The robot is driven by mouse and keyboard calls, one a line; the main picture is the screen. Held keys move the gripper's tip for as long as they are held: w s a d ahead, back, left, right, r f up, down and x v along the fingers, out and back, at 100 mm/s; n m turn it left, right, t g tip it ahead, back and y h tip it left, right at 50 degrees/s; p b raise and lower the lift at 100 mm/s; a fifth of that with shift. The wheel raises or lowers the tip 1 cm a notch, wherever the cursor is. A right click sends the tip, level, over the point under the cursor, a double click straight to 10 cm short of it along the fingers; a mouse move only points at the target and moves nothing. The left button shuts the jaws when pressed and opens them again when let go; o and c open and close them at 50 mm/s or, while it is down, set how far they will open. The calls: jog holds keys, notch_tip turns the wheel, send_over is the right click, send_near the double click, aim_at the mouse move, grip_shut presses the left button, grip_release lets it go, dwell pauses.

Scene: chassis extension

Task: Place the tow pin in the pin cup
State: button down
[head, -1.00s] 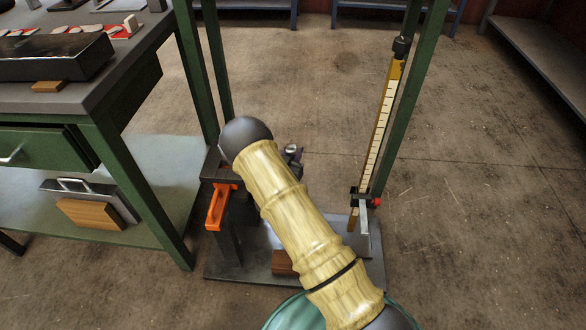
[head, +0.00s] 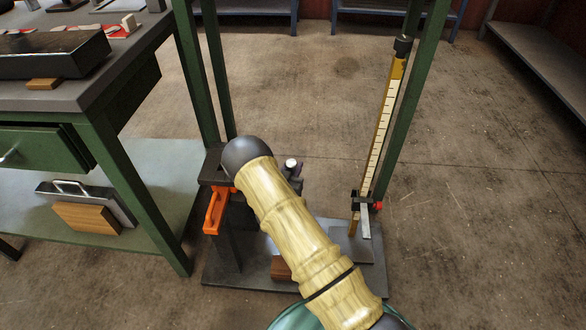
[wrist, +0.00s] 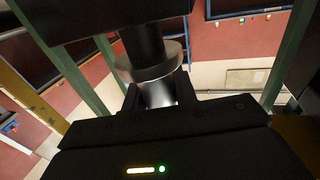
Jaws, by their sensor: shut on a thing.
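In the wrist view, my gripper (wrist: 160,97) is shut on a shiny metal cylinder, which I take to be the tow pin (wrist: 157,93). A wide pale collar (wrist: 148,64) sits just beyond the fingers, and a dark round shaft continues from it towards a large dark block (wrist: 85,14). I cannot tell whether the shaft touches the block or only passes in front of it. In the head view, my arm hides my gripper and most of the dark stand (head: 228,250). I cannot make out the pin cup for certain.
An orange handle (head: 215,210) is on the stand's left side. A yellow scaled rod (head: 383,125) stands upright at its right, beside a green post. A small pale-topped part (head: 291,165) shows behind my arm. A green workbench (head: 105,105) is at left; the floor behind is open.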

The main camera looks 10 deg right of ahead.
jog(key=c, duration=1.5)
grip_release()
jog(key=shift+f, duration=0.15)
jog(key=o, duration=0.4)
jog(key=shift+s+a+r, duration=0.1)
jog(key=shift+r, duration=0.1)
jog(key=p+v, duration=0.4)
jog(key=v, duration=0.7)
jog(key=shift+s+a, duration=0.2)
jog(key=shift+s, duration=0.15)
